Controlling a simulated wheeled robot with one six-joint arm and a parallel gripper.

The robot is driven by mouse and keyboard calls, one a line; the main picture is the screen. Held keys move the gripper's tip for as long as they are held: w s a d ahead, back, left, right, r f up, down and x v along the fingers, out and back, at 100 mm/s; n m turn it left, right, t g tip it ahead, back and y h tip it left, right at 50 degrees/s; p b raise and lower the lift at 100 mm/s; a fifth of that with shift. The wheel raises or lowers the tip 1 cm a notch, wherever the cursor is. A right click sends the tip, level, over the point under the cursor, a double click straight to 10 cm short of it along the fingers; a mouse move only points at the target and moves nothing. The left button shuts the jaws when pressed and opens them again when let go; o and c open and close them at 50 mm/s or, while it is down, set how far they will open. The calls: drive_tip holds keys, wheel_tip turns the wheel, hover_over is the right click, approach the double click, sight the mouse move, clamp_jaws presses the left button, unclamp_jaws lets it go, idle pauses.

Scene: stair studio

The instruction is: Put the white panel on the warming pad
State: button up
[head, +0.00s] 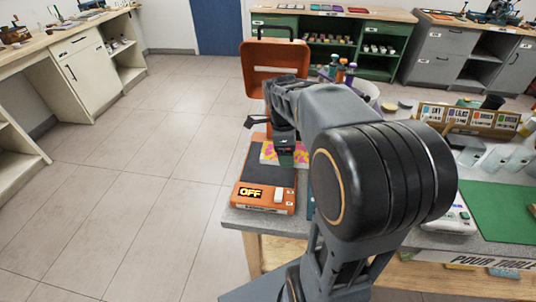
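I cannot make out a clear white panel; my arm hides part of the table. My gripper (285,158) points down over the far end of the unit, beside a pink and yellow patterned piece (268,154). Its fingers are too small and dark to tell open from shut.
An orange case with a raised lid (262,72) stands behind my gripper. Open floor (130,190) lies left of the table.

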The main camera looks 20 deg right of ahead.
drive_tip(key=w+f, duration=0.4)
drive_tip(key=w, duration=0.1)
drive_tip(key=w+f, duration=0.2)
drive_tip(key=w, duration=0.1)
drive_tip(key=shift+w+a+f, duration=0.25)
drive_tip(key=shift+a+f, duration=0.05)
drive_tip(key=shift+f, duration=0.1)
drive_tip(key=shift+w+f, duration=0.5)
drive_tip(key=shift+f, duration=1.6)
drive_tip(key=shift+f, duration=0.15)
